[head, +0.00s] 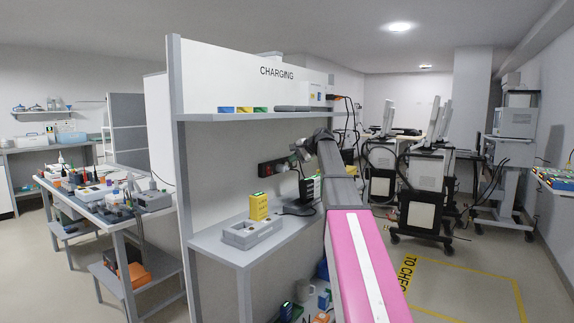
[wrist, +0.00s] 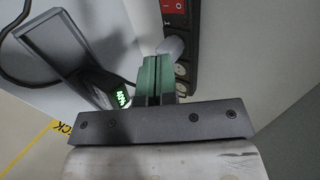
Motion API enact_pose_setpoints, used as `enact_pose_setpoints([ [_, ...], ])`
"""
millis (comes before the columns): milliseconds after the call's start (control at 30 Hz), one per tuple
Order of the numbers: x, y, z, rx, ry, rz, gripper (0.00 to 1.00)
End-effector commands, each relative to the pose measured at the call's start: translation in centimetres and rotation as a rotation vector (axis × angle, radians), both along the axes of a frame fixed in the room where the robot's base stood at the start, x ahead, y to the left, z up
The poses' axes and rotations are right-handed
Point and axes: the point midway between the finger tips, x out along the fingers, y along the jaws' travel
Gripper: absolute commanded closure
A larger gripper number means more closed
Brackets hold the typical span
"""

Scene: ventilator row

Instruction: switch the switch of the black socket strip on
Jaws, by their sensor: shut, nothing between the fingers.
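The black socket strip (head: 276,166) is fixed to the back panel of the charging bench. In the wrist view the strip (wrist: 193,50) runs down from the top edge, with a red switch (wrist: 172,6) at its upper end, partly cut off by the frame. I cannot tell the switch's position. A pale plug (wrist: 170,47) sits in the strip below the switch. My gripper (head: 299,148) is in front of the panel by the strip's right end. Its green fingers (wrist: 157,78) are shut and empty, beside the plug and short of the switch. Contact cannot be judged.
A dark charger-like device (wrist: 70,48) with a lit green display is left of my fingers in the wrist view. A yellow device (head: 258,206) and a grey box (head: 240,233) stand on the bench. The shelf (head: 250,115) overhangs the strip.

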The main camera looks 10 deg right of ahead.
Motion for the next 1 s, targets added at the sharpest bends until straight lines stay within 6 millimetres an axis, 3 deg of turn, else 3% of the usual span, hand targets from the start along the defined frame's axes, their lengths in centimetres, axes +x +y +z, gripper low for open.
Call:
enact_pose_setpoints([
  [567, -0.5, -0.5, 0.4, 0.0, 0.0, 0.001, 1.0],
  [1000, -0.9, -0.5, -0.9, 0.0, 0.0, 0.0, 1.0],
])
